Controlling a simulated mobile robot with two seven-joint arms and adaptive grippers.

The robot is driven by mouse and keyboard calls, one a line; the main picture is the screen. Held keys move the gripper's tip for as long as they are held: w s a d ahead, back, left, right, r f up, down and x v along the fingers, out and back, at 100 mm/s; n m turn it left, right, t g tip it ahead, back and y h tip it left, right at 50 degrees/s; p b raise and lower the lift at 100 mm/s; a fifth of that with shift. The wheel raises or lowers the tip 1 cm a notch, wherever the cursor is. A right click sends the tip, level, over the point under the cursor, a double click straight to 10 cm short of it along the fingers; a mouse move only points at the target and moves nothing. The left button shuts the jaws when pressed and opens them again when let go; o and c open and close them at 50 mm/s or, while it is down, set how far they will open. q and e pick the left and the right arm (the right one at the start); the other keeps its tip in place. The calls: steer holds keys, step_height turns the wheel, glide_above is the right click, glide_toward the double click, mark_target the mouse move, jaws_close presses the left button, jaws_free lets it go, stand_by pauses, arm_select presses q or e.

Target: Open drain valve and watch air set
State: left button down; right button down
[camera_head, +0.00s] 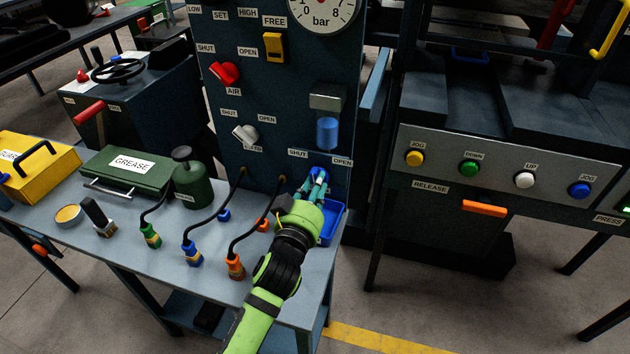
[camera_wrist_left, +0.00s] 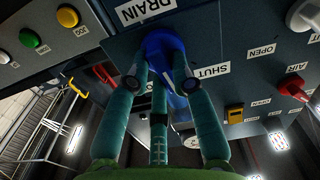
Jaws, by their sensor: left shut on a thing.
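The blue drain valve (camera_head: 319,172) sits low on the dark panel, between a SHUT label (camera_head: 298,153) and an OPEN label (camera_head: 342,161). My left gripper (camera_head: 316,182) is shut on it, with green-teal fingers on both sides of the knob. In the left wrist view the blue valve (camera_wrist_left: 163,44) shows between the fingertips (camera_wrist_left: 161,82), beside a DRAIN label (camera_wrist_left: 146,10). The fingers partly hide the valve, so its exact turn is unclear. Above it is the air set's blue bowl (camera_head: 327,132), and at the top a bar gauge (camera_head: 320,12), its needle not readable. My right gripper is out of view.
A blue tray (camera_head: 334,222) stands below the valve, at the bench's right end. A red AIR valve (camera_head: 224,73), a white valve (camera_head: 244,135) and a yellow switch (camera_head: 274,46) are on the panel. Hoses, a grease box (camera_head: 126,168) and a green can (camera_head: 192,184) occupy the bench.

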arm_select(q)
steer(key=m+p, duration=0.1)
steer(key=m, duration=0.4)
steer(key=m+p, duration=0.1)
steer(key=m, duration=0.4)
steer(key=shift+d+f, duration=0.15)
steer(key=shift+f, duration=0.05)
steer(key=shift+m, duration=0.4)
steer(key=c, duration=1.1)
jaws_free()
steer(key=shift+o, duration=0.2)
